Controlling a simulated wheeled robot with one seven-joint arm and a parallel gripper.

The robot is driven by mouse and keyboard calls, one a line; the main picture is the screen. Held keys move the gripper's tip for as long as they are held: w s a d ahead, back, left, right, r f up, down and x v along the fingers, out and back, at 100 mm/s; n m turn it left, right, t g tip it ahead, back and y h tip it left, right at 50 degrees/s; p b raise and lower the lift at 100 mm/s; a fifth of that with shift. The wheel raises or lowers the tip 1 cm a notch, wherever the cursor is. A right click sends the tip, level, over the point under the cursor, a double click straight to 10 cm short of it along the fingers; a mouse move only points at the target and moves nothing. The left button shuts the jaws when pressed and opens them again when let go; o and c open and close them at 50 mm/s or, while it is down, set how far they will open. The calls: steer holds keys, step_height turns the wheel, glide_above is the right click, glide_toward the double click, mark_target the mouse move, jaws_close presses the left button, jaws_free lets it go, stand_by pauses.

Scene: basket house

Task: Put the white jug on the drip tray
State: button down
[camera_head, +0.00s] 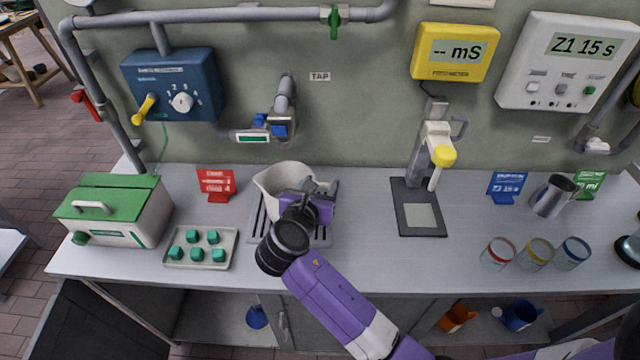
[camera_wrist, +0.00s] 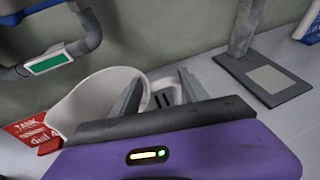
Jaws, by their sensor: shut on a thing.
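The white jug (camera_head: 278,180) is upright at the drip tray (camera_head: 258,224), under the tap (camera_head: 280,120). The slotted tray shows around the jug's lower part. My arm hides much of the jug's front and base, so I cannot tell whether its base touches the tray. My gripper (camera_head: 315,190) is at the jug's right side and shut on it. In the wrist view the jug (camera_wrist: 95,105) is at the left, its wide mouth and spout showing. My gripper's fingers (camera_wrist: 158,95) are at its right side there.
A red card (camera_head: 216,184), a tray of green cubes (camera_head: 229,262) and a green-lidded box (camera_head: 115,210) stand to the left. A dark plate with a stand (camera_head: 418,215) is to the right. Several glasses and a metal pitcher (camera_head: 553,195) are farther right. Pipes run above the jug.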

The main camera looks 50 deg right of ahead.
steer(key=shift+f, duration=0.1)
steer(key=c, duration=0.5)
jaws_free()
